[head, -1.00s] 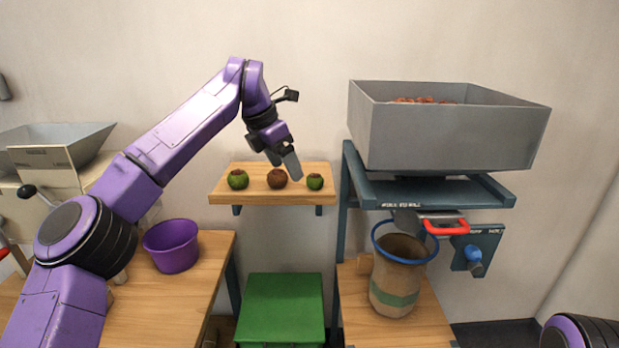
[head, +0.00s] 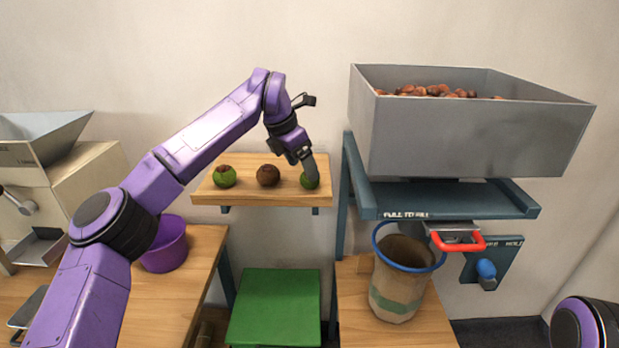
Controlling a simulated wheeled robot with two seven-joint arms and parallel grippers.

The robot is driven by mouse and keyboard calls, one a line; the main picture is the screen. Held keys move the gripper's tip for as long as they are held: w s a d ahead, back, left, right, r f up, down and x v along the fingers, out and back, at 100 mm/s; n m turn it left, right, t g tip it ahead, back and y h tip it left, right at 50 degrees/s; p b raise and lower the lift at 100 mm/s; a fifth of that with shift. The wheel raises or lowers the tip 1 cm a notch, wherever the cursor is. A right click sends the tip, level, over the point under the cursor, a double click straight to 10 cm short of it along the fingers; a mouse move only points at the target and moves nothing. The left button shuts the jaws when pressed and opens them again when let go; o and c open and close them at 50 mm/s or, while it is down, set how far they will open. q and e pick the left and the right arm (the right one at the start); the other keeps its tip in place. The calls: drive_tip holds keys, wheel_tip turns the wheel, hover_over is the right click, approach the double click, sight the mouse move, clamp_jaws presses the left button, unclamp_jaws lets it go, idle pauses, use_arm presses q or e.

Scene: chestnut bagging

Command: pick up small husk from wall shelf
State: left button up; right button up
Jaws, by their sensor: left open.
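The wooden wall shelf (head: 240,197) bears three small round things in a row. A green husk with a brown top (head: 225,176) sits at the left, a brown one (head: 268,175) in the middle, and a green husk (head: 310,181) at the right. My left gripper (head: 308,168) is open, pointing down at the right green husk. Its fingers partly cover that husk; I cannot tell whether they touch it. My right gripper is not in view.
A grey bin of chestnuts (head: 470,130) stands on a blue frame (head: 450,200) right of the shelf. Below are a sack with a blue rim (head: 397,290), a red handle (head: 460,243), a green box (head: 275,305) and a purple bucket (head: 166,248).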

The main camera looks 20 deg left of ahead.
sight(305, 182)
use_arm(q)
drive_tip(key=x, duration=0.3)
drive_tip(key=shift+w+d+f+p, duration=0.2)
drive_tip(key=shift+w+p, duration=0.1)
drive_tip(key=shift+w, duration=0.1)
drive_tip(key=shift+f, duration=0.25)
drive_tip(key=shift+s+d+r, duration=0.1)
drive_tip(key=shift+s, duration=0.1)
drive_tip(key=shift+w, duration=0.1)
drive_tip(key=c, duration=1.1)
